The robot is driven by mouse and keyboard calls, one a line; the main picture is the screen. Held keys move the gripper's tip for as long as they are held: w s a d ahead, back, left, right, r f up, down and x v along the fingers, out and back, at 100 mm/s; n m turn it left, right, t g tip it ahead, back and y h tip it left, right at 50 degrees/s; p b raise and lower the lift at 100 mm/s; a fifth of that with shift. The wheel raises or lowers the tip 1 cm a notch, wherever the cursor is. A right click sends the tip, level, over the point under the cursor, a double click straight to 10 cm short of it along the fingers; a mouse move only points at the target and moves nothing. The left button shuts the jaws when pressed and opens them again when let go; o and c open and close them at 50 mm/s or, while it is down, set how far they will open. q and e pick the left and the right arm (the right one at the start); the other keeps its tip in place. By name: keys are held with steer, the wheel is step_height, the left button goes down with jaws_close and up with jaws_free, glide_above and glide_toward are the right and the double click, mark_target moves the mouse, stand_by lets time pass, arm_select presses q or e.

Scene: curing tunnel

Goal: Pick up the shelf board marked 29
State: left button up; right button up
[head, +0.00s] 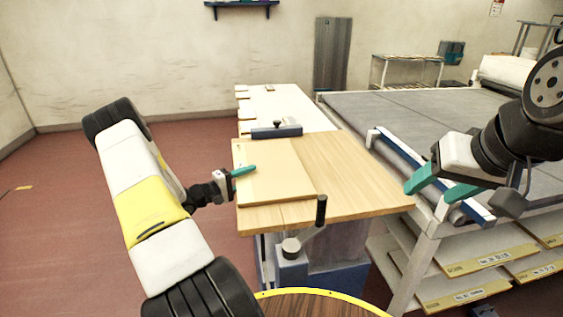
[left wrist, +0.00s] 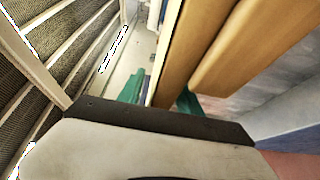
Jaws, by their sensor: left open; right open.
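A plain light-wood board (head: 268,172) lies on a larger wooden top (head: 350,175) on the bench in the head view. I see no number on it. My left gripper (head: 240,172) is at this board's left edge, with one teal finger showing over the edge. In the left wrist view, the open fingers (left wrist: 160,97) have a wooden edge (left wrist: 182,62) between them; I cannot tell whether they touch it. My right gripper (head: 438,188) is open and empty at the right, in front of the grey table. No marking 29 is readable.
Several boards with yellow-edged labels (head: 490,262) lie on the lower shelves at right, their text too small to read. A crank handle (head: 320,210) stands at the bench's front. A blue clamp bar (head: 277,132) sits behind the board. The red floor at left is free.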

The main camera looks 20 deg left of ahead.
arm_select(q)
steer(key=shift+w+d, duration=0.3)
steer(key=shift+w, duration=0.2)
jaws_close()
steer(key=shift+s, duration=0.1)
stand_by(0.8)
steer(key=shift+r, duration=0.1)
